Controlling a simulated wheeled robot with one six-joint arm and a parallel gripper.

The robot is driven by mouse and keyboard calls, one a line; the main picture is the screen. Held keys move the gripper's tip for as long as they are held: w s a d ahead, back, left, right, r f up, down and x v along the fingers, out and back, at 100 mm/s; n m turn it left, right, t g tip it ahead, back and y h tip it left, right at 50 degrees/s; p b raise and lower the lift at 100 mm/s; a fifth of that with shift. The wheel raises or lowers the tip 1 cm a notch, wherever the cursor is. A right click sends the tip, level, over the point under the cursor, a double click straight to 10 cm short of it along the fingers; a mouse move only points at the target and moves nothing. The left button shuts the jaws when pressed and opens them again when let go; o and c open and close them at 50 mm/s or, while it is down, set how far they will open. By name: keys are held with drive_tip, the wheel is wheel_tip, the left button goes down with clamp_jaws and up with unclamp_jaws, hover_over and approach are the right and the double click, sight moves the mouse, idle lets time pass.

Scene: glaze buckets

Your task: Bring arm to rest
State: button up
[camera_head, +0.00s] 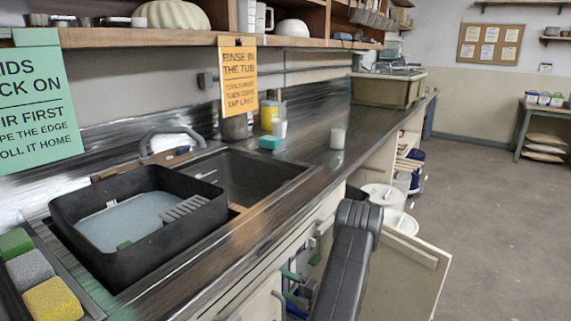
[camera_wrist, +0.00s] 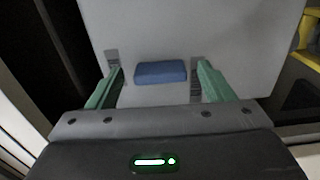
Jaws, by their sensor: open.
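My gripper (camera_wrist: 160,66) is open, with its two green fingers apart and nothing gripped between them. A blue block-like piece (camera_wrist: 160,73) shows beyond the fingers against a pale grey flat surface (camera_wrist: 245,35); I cannot tell whether it is loose. In the head view my dark arm reaches down in front of the counter. The green fingers of my gripper (camera_head: 292,286) show low by the cabinet front, partly hidden by the arm.
The counter (camera_head: 322,158) holds a sink (camera_head: 262,172) and a black tub (camera_head: 95,258) of pale liquid. An open cabinet door (camera_head: 405,278) stands right of my arm. White buckets (camera_head: 385,194) sit in and before the cabinet. The floor (camera_head: 500,225) at right is clear.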

drive_tip(key=shift+w+a, duration=0.3)
drive_tip(key=shift+a, duration=0.05)
drive_tip(key=shift+d, duration=0.1)
drive_tip(key=v, duration=1.3)
drive_tip(key=w+a+n+b, duration=0.2)
drive_tip(key=a+n+b, duration=0.1)
drive_tip(key=n+b, duration=0.2)
drive_tip(key=w+a+n+b, duration=0.2)
drive_tip(key=a+n+b, duration=0.2)
drive_tip(key=n, duration=0.1)
drive_tip(key=w+a+n+b, duration=0.2)
drive_tip(key=a+n+b, duration=0.2)
drive_tip(key=n+b, duration=0.1)
drive_tip(key=shift+w+a+n+b, duration=0.1)
drive_tip(key=shift+w+n+b, duration=0.2)
drive_tip(key=shift+w, duration=0.1)
drive_tip(key=n+b, duration=0.2)
drive_tip(key=b, duration=0.1)
drive_tip(key=shift+r, duration=0.1)
